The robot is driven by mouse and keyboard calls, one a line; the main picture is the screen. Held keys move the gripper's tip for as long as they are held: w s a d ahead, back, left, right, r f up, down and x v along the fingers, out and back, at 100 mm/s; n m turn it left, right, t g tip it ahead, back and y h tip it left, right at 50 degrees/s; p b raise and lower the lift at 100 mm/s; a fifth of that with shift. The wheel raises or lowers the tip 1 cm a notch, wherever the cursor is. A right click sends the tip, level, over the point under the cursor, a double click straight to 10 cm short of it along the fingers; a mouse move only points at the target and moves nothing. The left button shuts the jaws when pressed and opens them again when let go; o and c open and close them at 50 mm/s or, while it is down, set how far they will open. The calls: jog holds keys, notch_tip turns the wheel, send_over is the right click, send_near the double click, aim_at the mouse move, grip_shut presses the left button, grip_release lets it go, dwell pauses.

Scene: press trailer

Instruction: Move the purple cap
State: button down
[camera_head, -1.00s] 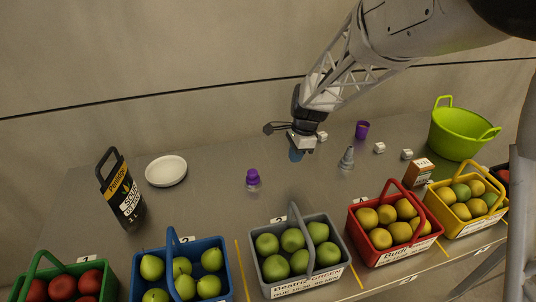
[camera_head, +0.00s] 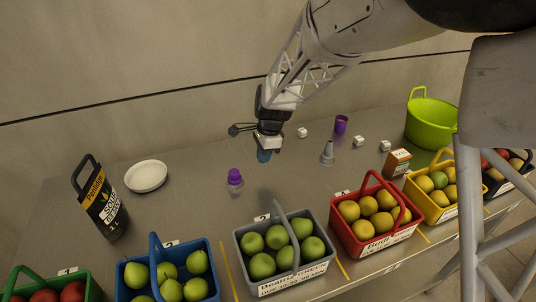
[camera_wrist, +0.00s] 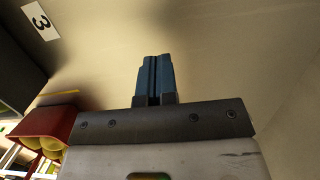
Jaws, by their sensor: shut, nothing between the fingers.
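The purple cap (camera_head: 235,175) sits on a small clear bottle (camera_head: 236,188) that stands upright on the table, behind the grey basket. My gripper (camera_head: 264,156) is above the table, to the right of the bottle and apart from it. In the wrist view, the two blue fingers of my gripper (camera_wrist: 154,80) are together with nothing between them. The bottle and its cap do not show in the wrist view.
A row of fruit baskets lines the front, including a grey basket (camera_head: 284,252) and a red basket (camera_head: 374,216). A white plate (camera_head: 146,176), black bottle (camera_head: 101,200), purple cup (camera_head: 341,124), grey cone (camera_head: 328,153), several white cubes and green tub (camera_head: 431,121) stand behind.

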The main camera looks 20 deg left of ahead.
aim_at(238, 171)
jog(key=s+a, duration=0.6)
jog(key=shift+s+a, duration=0.1)
jog(key=shift+s+f, duration=0.1)
jog(key=shift+f, duration=0.75)
jog(key=shift+f, duration=0.1)
jog(key=shift+f, duration=0.1)
jog(key=shift+w+d, duration=0.25)
jog(key=shift+d, duration=0.05)
jog(key=w+d, duration=0.9)
jog(key=d, duration=0.1)
jog(key=shift+w+f, duration=0.2)
jog(key=shift+w, duration=0.15)
jog(key=shift+s+a, duration=0.1)
jog(key=shift+a, duration=0.05)
jog(key=shift+r, duration=0.2)
jog(key=shift+a+r, duration=0.1)
jog(key=shift+r, duration=0.15)
